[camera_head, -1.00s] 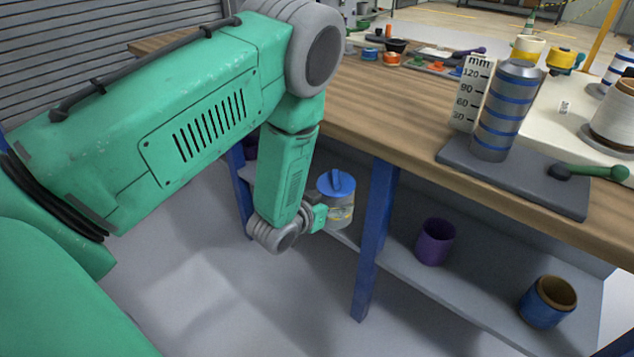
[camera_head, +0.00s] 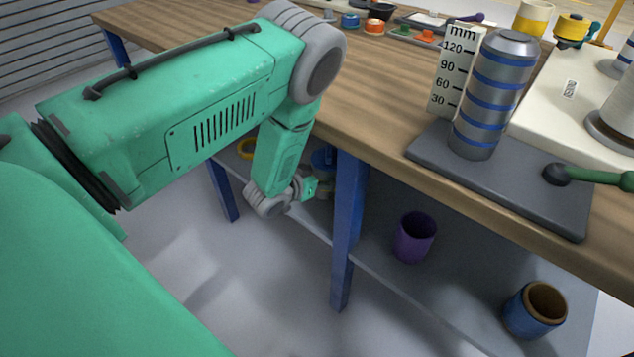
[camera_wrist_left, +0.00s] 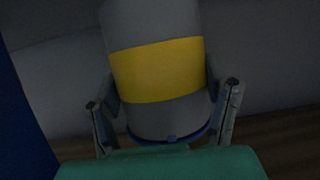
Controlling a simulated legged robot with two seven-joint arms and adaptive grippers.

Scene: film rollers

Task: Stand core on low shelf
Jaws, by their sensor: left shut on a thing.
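My left gripper (camera_head: 313,188) reaches in under the workbench from the left, by the blue leg. In the left wrist view it (camera_wrist_left: 165,105) is shut on a grey cylindrical core (camera_wrist_left: 155,25) with a wide yellow band, one finger on each side. In the head view the core (camera_head: 322,160) shows a blue top and is partly hidden by the gripper and the leg. The low shelf (camera_head: 450,290) is a grey board under the bench. I cannot tell whether the core touches it. My right gripper is not in view.
A purple cup (camera_head: 415,238) and a blue, brown-rimmed cup (camera_head: 534,312) stand on the shelf, with bare board between them. The blue leg (camera_head: 347,225) stands just right of my gripper. A silver, blue-ringed cylinder (camera_head: 493,95) and a millimetre scale (camera_head: 455,70) stand on the bench.

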